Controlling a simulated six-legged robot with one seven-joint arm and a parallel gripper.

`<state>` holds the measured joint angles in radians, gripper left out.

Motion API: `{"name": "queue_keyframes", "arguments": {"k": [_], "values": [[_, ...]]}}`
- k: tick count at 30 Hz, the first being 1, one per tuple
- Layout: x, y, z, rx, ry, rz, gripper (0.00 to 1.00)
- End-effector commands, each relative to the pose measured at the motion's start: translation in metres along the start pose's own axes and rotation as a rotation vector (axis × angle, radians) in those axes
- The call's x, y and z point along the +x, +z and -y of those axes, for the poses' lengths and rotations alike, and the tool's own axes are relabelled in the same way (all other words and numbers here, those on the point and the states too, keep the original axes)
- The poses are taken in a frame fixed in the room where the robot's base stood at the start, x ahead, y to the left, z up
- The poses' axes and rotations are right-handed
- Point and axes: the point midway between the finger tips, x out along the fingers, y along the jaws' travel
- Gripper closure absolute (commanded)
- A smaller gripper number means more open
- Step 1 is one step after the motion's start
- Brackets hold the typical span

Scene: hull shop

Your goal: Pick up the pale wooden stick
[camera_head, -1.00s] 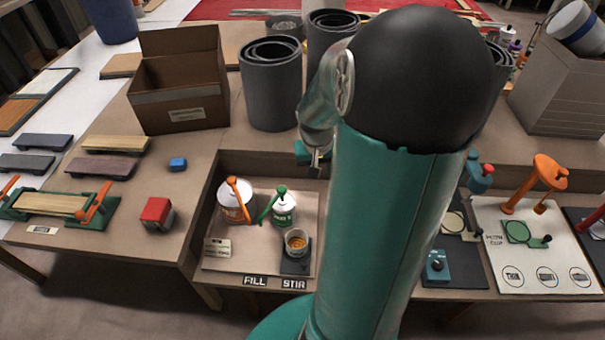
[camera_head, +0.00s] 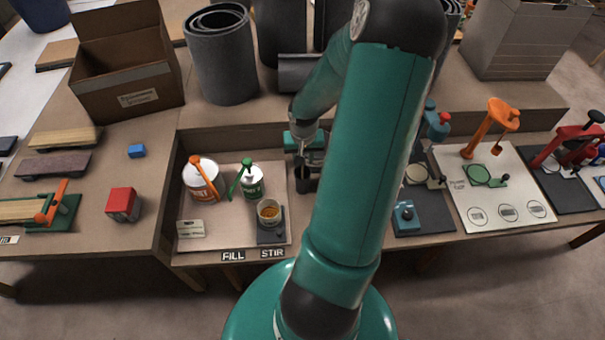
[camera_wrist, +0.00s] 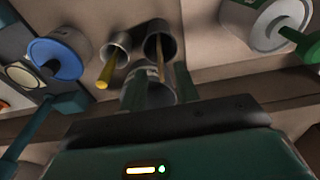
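A thin pale wooden stick (camera_wrist: 160,56) stands in a dark grey cup (camera_wrist: 146,44) in the wrist view. A thicker yellow stick (camera_wrist: 107,72) leans out of a second grey cup (camera_wrist: 113,48) to its left. My gripper (camera_wrist: 160,88) is open, its two teal fingers apart, and the pale stick lies ahead of the gap between them. I see nothing gripped. Another grey cylinder (camera_wrist: 150,74) shows between the fingers. In the head view my gripper (camera_head: 312,158) is above a dark cup (camera_head: 303,181); the sticks cannot be made out there.
A blue-lidded jar (camera_wrist: 58,58) is near the cups. A teal device (camera_head: 405,218) and orange press (camera_head: 490,128) are to the right.

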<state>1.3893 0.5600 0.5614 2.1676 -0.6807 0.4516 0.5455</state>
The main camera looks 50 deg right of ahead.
Motion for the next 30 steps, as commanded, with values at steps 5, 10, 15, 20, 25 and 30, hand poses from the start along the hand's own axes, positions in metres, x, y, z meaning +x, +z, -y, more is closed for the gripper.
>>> {"name": "queue_keyframes", "arguments": {"k": [5, 10, 15, 20, 25, 30], "values": [[0.020, 0.001, 0.002, -0.002, -0.002, 0.003, 0.69], [0.043, 0.000, 0.002, -0.001, -0.001, 0.002, 0.69], [0.052, 0.000, 0.001, 0.000, 0.000, 0.000, 0.69], [0.051, 0.000, 0.001, 0.000, 0.000, 0.000, 0.69], [0.051, 0.000, 0.001, 0.000, 0.000, 0.000, 1.00], [0.051, 0.000, 0.001, 0.000, 0.000, 0.000, 1.00]]}}
